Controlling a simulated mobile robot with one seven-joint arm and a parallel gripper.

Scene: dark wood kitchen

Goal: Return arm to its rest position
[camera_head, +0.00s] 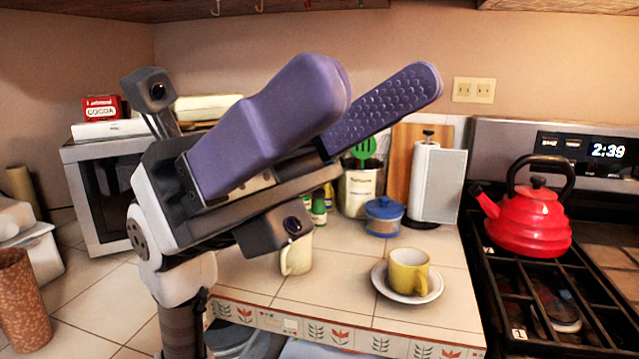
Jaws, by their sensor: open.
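My gripper (385,92) is raised in the middle of the view, above the counter. Its two purple fingers point up and to the right, and they are spread apart with nothing between them. The arm rises from the lower left and hides part of the counter and the microwave.
A yellow cup (408,271) on a saucer (379,279), a cream mug (297,258), a blue jar (384,216) and a paper towel roll (437,185) stand on the tiled counter (335,290). A red kettle (535,222) is on the stove at right. A microwave (95,195) stands behind my arm.

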